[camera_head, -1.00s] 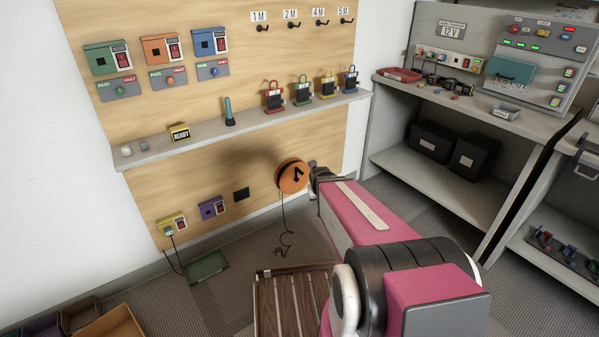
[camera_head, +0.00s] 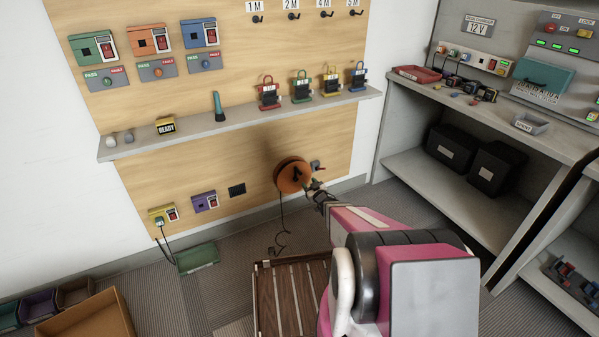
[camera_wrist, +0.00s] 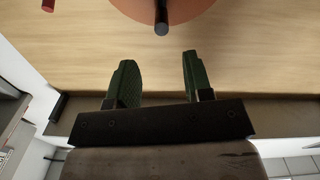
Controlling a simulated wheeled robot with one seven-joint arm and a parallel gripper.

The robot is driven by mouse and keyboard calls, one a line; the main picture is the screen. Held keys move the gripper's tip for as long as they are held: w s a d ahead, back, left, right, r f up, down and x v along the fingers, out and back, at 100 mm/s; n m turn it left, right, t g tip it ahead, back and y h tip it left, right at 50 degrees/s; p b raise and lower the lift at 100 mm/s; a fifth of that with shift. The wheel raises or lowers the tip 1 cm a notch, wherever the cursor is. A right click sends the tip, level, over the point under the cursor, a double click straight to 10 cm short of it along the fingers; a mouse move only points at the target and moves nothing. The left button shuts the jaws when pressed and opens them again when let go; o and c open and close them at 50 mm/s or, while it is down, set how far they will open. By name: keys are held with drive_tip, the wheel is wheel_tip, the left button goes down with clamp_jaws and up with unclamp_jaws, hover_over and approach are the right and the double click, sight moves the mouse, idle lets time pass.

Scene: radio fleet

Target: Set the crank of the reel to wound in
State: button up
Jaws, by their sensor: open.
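The reel is an orange-brown drum (camera_head: 290,175) mounted low on the wooden wall panel, with a dark cord hanging from it. Its dark crank (camera_head: 296,174) shows on the front face; the exact angle is hard to read. In the wrist view the reel (camera_wrist: 190,12) is cut off by the top edge, and the dark crank knob (camera_wrist: 161,28) points toward the camera. My gripper (camera_wrist: 156,75) is open and empty, its two green fingers apart, with the knob just beyond and between the fingertips. In the head view my gripper (camera_head: 313,186) is just right of the reel.
A small red-tipped wall fitting (camera_head: 318,166) is right of the reel. A slatted wooden crate (camera_head: 292,300) stands on the floor below. The shelf (camera_head: 230,122) with padlocks runs above. A workbench (camera_head: 480,112) stands at right.

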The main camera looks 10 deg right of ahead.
sight(299, 172)
drive_tip(key=x, duration=1.1)
drive_tip(key=shift+s, duration=0.1)
clamp_jaws()
